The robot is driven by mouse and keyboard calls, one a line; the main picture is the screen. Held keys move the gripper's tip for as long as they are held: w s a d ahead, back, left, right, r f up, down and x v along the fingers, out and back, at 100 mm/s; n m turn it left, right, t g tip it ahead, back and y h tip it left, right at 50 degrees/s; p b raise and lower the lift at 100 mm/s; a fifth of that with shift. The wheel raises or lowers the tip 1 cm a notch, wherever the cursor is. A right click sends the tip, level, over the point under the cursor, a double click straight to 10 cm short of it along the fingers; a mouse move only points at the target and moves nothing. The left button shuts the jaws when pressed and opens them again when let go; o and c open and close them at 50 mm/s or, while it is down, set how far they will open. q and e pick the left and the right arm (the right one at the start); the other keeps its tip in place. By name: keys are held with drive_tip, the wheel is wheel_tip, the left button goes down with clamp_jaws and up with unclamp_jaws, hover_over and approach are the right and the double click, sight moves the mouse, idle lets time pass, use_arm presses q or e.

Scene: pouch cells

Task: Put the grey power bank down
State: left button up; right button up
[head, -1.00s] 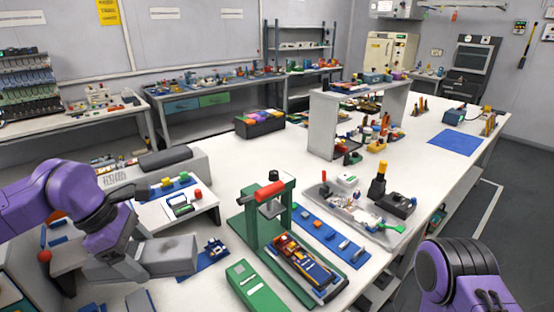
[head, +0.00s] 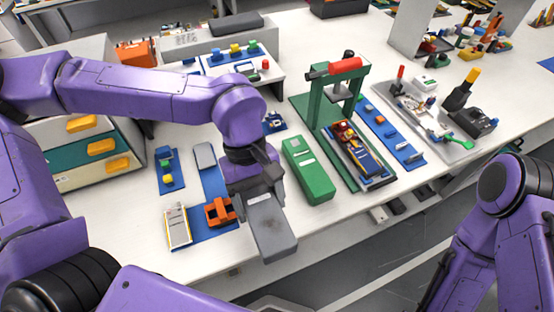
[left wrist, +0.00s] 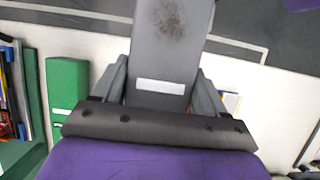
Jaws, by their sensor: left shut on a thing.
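My left gripper (head: 256,190) is shut on the grey power bank (head: 272,230), a flat grey slab with a pale label and a dark stained patch. It hangs over the front edge of the white table, and its far end tilts down toward me. In the left wrist view the power bank (left wrist: 170,35) lies between the two grey fingers (left wrist: 163,88), its label near them and its stain farther out. Beyond its end I see dark floor. My right arm shows at the lower right of the head view, but its gripper is out of frame.
Left of the power bank are a blue mat (head: 211,181) with a grey block (head: 205,156), an orange item (head: 220,211) and a white-and-yellow device (head: 177,226). A green box (head: 308,170) and green press (head: 315,105) stand to the right. Bare table shows near the front edge.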

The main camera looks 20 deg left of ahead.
use_arm(q)
drive_tip(key=w+a+f, duration=0.1)
drive_tip(key=w, duration=0.1)
drive_tip(key=w+f+p, duration=0.1)
drive_tip(key=w, duration=0.2)
drive_tip(key=w+a+f, duration=0.1)
drive_tip(key=w, duration=0.1)
drive_tip(key=shift+w+a+f+p, duration=0.2)
drive_tip(key=shift+a+f+p, duration=0.05)
drive_tip(key=shift+a+p, duration=0.1)
drive_tip(key=w+f, duration=0.1)
drive_tip(key=w+a+f, duration=0.1)
drive_tip(key=f, duration=0.1)
drive_tip(key=w+f, duration=0.1)
drive_tip(key=f, duration=0.1)
drive_tip(key=shift+w+a+p, duration=0.15)
drive_tip(key=shift+w+p, duration=0.2)
drive_tip(key=shift+p, duration=0.05)
drive_tip(key=f, duration=0.1)
drive_tip(key=f+p, duration=0.1)
drive_tip(key=f, duration=0.1)
drive_tip(key=shift+w+a+f, duration=0.1)
drive_tip(key=shift+w+f, duration=0.1)
drive_tip(key=shift+f, duration=0.15)
drive_tip(key=shift+f, duration=0.15)
drive_tip(key=o, duration=1.3)
drive_tip(key=shift+o, duration=0.2)
